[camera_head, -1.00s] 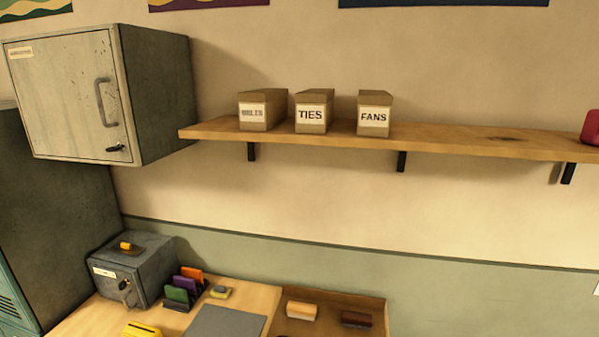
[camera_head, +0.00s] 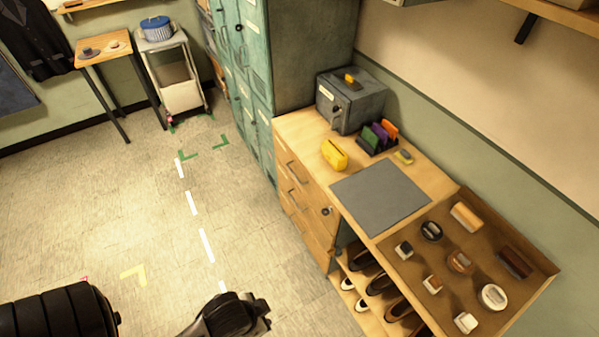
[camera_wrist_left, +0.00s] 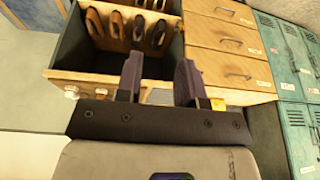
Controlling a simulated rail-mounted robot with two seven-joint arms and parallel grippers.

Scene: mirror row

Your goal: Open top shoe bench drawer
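The shoe bench has a column of light wood drawers. The top drawer (camera_head: 301,176), just under the bench top, looks shut and has a metal bar handle. The left wrist view looks upside down, with the top drawer (camera_wrist_left: 236,70) lowest in the column and its handle facing the camera. My left gripper (camera_wrist_left: 159,80) is open and empty, its two dark fingers apart. Its fingers overlap the shoe compartment and bench edge in the picture, to the left of the drawer handles. Contact cannot be told. My right gripper is not in view.
Green lockers (camera_head: 254,90) adjoin the drawers. The bench carries a grey box (camera_head: 350,105), a yellow object (camera_head: 334,154), a grey mat (camera_head: 381,197) and a brown tray (camera_head: 417,262) of shoe-care items. Shoes (camera_head: 372,283) stand below. The floor in front is clear.

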